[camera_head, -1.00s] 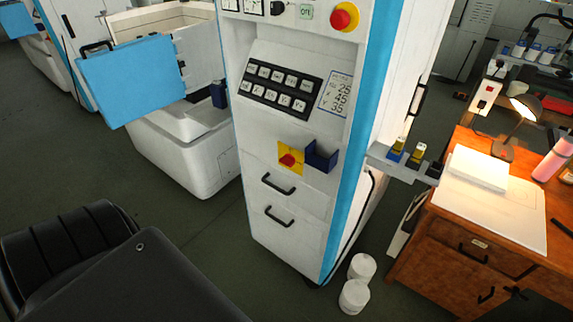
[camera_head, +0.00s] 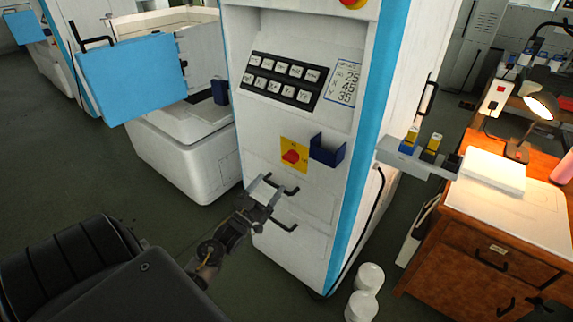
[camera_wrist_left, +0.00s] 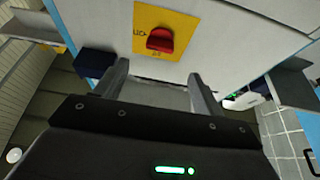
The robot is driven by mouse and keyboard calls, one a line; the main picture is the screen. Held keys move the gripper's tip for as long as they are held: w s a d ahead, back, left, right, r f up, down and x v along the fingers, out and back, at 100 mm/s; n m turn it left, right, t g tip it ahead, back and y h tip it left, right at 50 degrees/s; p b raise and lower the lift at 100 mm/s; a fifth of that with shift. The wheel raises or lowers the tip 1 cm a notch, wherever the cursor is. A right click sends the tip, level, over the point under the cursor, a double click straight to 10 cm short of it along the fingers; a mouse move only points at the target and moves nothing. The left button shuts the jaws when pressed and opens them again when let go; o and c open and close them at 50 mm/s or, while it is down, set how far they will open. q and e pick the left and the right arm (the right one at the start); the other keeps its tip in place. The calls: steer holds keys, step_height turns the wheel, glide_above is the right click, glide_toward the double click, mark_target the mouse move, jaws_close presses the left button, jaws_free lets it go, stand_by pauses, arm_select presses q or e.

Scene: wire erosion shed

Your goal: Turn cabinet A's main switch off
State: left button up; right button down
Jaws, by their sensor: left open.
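The main switch is a red knob (camera_head: 291,157) on a yellow plate (camera_head: 301,145), low on the white and blue cabinet's front (camera_head: 262,130). No letter A is readable. In the left wrist view, the red knob (camera_wrist_left: 160,40) looks crosswise on its yellow plate (camera_wrist_left: 185,20); the small plate markings are hard to read. My left gripper (camera_head: 268,184) is open and empty, just below and left of the switch, apart from it. In the wrist view the knob lies beyond the gap between the fingers (camera_wrist_left: 160,75). My right gripper is out of view.
A dark blue holder (camera_head: 327,150) sits right beside the switch. Two black drawer handles (camera_head: 283,222) are below, close to my left gripper. A keypad (camera_head: 284,80) is above. A small shelf (camera_head: 420,163) projects at right, near a wooden desk (camera_head: 470,240). White rolls (camera_head: 364,290) stand on the floor.

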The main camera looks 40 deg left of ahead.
mark_target(291, 158)
arm_select(q)
steer(key=p+x, duration=0.2)
steer(key=x, duration=0.8)
steer(key=shift+w, duration=0.2)
steer(key=c, duration=1)
